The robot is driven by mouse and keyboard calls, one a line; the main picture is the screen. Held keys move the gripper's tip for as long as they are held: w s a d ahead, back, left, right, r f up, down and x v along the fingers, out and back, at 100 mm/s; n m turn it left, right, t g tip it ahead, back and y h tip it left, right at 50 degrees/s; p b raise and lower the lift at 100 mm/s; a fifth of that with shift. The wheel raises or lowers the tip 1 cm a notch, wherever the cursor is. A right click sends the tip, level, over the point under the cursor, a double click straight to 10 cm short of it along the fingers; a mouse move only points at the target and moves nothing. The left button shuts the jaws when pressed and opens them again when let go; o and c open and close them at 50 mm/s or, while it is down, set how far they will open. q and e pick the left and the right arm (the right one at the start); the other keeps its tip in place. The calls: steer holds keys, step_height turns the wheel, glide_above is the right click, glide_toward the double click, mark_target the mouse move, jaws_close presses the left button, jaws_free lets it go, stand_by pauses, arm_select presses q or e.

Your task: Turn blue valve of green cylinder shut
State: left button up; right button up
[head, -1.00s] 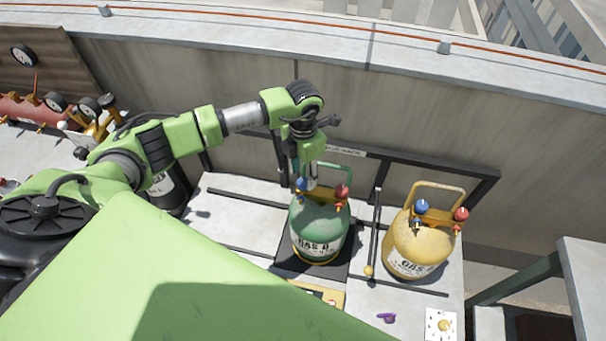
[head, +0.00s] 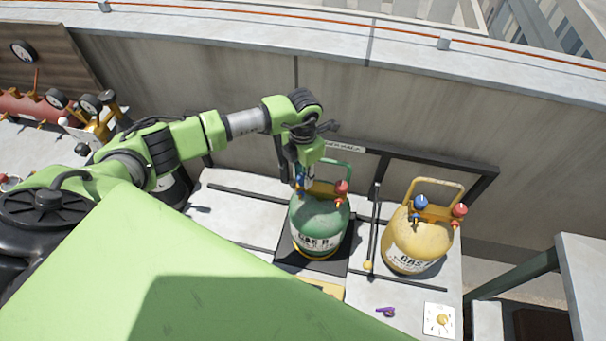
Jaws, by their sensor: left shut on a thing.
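The green cylinder (head: 320,218) stands upright on a dark square pad (head: 335,268) on the bench. Its red valve (head: 341,188) shows at its right shoulder. Its blue valve (head: 300,191) is mostly hidden behind my left gripper (head: 302,184), which reaches down from above at the cylinder's left shoulder. The left gripper is shut on the blue valve; its fingertips are small and partly hidden. My right gripper is not in view.
A yellow cylinder (head: 413,246) with its own blue and red valves stands to the right, past a dark bar. A purple object (head: 385,312) and a white plate with a yellow knob (head: 441,319) lie in front. A concrete wall (head: 400,110) runs behind.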

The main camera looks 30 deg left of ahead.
arm_select(q)
steer(key=m+b, duration=0.2)
steer(key=b, duration=0.1)
steer(key=m+b, duration=0.2)
steer(key=shift+w+f, duration=0.1)
steer(key=shift+f, duration=0.15)
steer(key=m+b, duration=0.2)
steer(key=b, duration=0.1)
steer(key=shift+r+m, duration=0.1)
steer(key=shift+m, duration=0.2)
steer(key=shift+r+m+b, duration=0.1)
steer(key=shift+m+b, duration=0.25)
steer(key=shift+m, duration=0.15)
steer(key=shift+r, duration=0.1)
steer(key=o, duration=1.1)
step_height(320, 180, up, 12)
